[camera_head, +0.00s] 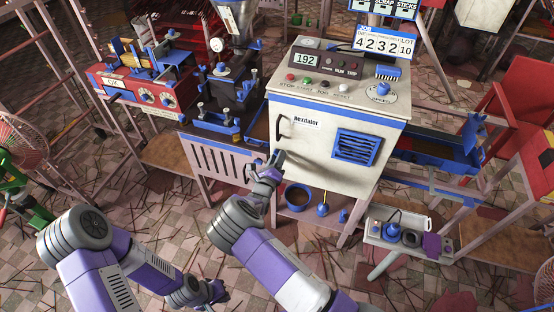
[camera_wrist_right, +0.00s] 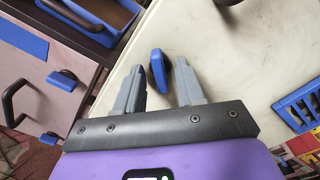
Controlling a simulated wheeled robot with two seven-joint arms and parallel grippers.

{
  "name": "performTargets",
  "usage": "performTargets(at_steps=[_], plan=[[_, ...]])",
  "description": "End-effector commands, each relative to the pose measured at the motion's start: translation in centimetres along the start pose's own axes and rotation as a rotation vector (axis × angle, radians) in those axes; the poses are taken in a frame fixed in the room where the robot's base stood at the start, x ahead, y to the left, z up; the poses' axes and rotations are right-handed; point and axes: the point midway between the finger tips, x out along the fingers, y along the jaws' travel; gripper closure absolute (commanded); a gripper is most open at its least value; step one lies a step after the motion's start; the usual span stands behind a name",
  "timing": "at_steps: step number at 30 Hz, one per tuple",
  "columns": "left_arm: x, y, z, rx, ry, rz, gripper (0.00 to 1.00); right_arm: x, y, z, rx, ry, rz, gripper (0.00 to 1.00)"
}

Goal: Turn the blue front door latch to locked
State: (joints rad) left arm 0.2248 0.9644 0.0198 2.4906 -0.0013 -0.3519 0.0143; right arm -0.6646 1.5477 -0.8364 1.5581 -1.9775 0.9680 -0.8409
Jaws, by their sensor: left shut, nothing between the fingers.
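The blue latch (camera_wrist_right: 161,73) is a small elongated knob on the pale front door of the cabinet (camera_head: 312,152). In the right wrist view it shows between the two grey fingers of my right gripper (camera_head: 277,157), slightly tilted. The fingers are apart, with a gap on the latch's right side; whether the left finger touches it I cannot tell. In the head view my right gripper is at the door's left edge, below the black handle (camera_head: 283,127), and hides the latch. My left gripper (camera_head: 217,291) is low at the bottom, shut and empty, away from the cabinet.
A blue vent grille (camera_head: 357,147) is on the door's right side. A slatted stand (camera_head: 215,158) with a dark press adjoins the cabinet on the left. A small tray table (camera_head: 398,232) stands at right. Thin sticks lie scattered on the tiled floor.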

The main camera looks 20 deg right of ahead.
Motion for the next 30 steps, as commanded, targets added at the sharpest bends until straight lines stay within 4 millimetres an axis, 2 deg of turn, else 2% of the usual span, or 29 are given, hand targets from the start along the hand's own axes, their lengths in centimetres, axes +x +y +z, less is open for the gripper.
performTargets(at_steps=[1,7,20,30], plan=[[0.0,0.0,0.0,0.0,0.0,0.0,1.0,-0.02,0.0,0.0,0.0,0.0,0.0,0.69],[0.0,0.0,0.0,0.0,0.0,0.0,1.0,-0.03,0.01,-0.02,0.001,0.001,0.0,1.0],[-0.16,0.06,0.01,0.0,0.0,0.0,1.0,-0.02,-0.02,-0.04,0.043,0.002,0.0,1.0],[-0.81,0.31,0.04,0.0,0.0,0.0,1.0,0.01,-0.06,0.0,0.272,0.002,-0.001,1.0]])
